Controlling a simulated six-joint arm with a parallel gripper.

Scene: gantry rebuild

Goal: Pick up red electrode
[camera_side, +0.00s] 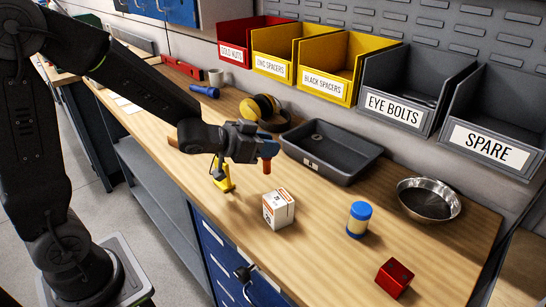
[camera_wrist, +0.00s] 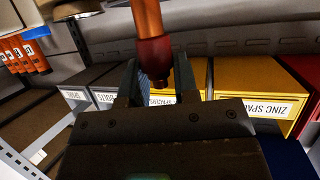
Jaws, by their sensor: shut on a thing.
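My gripper (camera_side: 262,148) is above the workbench, in the middle of the side view. It is shut on an orange-red rod-like thing, which I take to be the red electrode (camera_side: 267,167). Its orange-red end shows below the jaws, with blue beside it. In the wrist view my gripper (camera_wrist: 157,84) has a finger on each side of the electrode (camera_wrist: 150,35), whose end is darker red. The rest of it runs out of the wrist view at the top. In the side view it hangs clear of the bench top.
A yellow tool (camera_side: 222,180) and a white box (camera_side: 278,209) are near below. A grey tray (camera_side: 365,160), blue-lidded jar (camera_side: 358,222), metal bowl (camera_side: 428,203) and red cube (camera_side: 394,278) are to the right. Earmuffs (camera_side: 266,108) lie behind. Labelled bins (camera_side: 490,145) line the back.

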